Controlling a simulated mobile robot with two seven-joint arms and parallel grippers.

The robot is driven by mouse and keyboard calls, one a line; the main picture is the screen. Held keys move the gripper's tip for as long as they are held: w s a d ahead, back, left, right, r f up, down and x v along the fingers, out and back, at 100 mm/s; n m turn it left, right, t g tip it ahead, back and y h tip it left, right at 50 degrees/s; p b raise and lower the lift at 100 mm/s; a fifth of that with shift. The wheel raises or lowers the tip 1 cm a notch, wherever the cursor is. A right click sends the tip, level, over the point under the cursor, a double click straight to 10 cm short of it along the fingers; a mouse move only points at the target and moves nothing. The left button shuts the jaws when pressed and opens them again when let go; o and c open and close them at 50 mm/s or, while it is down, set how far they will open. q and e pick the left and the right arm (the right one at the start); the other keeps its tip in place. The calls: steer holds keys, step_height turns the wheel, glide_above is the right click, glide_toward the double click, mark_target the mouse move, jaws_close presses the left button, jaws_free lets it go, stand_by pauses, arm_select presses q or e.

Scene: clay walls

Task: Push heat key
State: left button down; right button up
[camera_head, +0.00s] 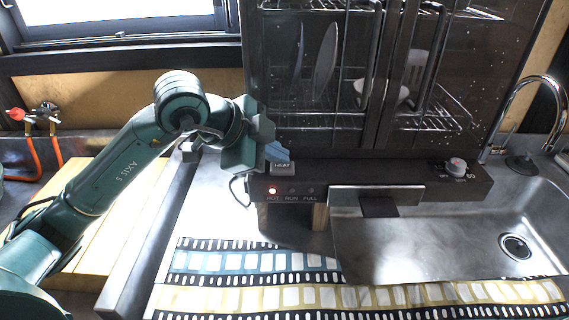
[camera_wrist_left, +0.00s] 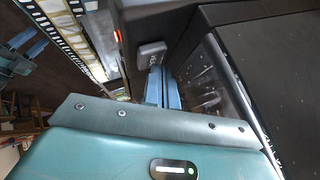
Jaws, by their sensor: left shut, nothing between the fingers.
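The heat key (camera_head: 282,168) is a small grey block lettered "HEAT" on top of the dark front ledge of the dish cabinet, near its left end. It also shows in the left wrist view (camera_wrist_left: 151,53). My left gripper (camera_head: 281,153) has its blue fingers shut and empty. The fingertips are right at the key's upper back edge in the head view. In the left wrist view the blue fingers (camera_wrist_left: 162,88) reach up close beside the key; I cannot tell whether they touch it. My right gripper is not in view.
Below the key, a red lamp (camera_head: 272,190) glows over "HOT", with "RUN" and "FULL" beside it. A dial (camera_head: 455,167) sits at the ledge's right end. The glass-fronted cabinet (camera_head: 340,135) rises behind. A sink (camera_head: 440,245) lies at right and a film-strip-patterned mat (camera_head: 230,278) in front.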

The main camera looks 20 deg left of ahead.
mark_target(276, 168)
arm_select(q)
steer(key=shift+f, duration=0.25)
steer(key=shift+r, duration=0.1)
steer(key=shift+r+p, duration=0.4)
steer(key=shift+r, duration=0.25)
step_height(276, 168, up, 6)
steer(key=p, duration=0.4)
steer(key=shift+p, duration=0.3)
stand_by(0.4)
